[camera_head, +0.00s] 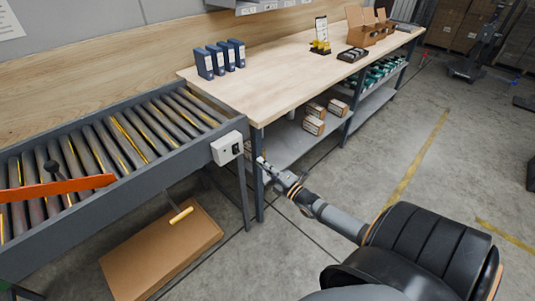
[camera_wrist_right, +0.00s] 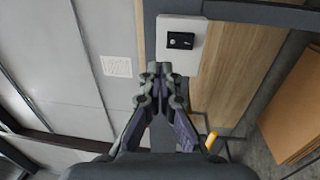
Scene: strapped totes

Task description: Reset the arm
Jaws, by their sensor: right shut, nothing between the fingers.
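My right arm reaches in from the lower right in the head view. Its gripper (camera_head: 263,163) is beside the corner of the table, close to a white switch box (camera_head: 227,148) on the conveyor's end. In the right wrist view the gripper's fingertips (camera_wrist_right: 160,70) are together with nothing between them. The white box with its black switch (camera_wrist_right: 181,41) shows just beyond the fingertips; I cannot tell whether they touch it. My left gripper is in neither view.
A roller conveyor (camera_head: 110,204) with an orange bar (camera_head: 57,188) is at the left. A wooden-topped table (camera_head: 285,77) holds blue binders (camera_head: 220,59) and a cardboard box (camera_head: 367,35). A brown carton (camera_head: 160,252) lies below the conveyor.

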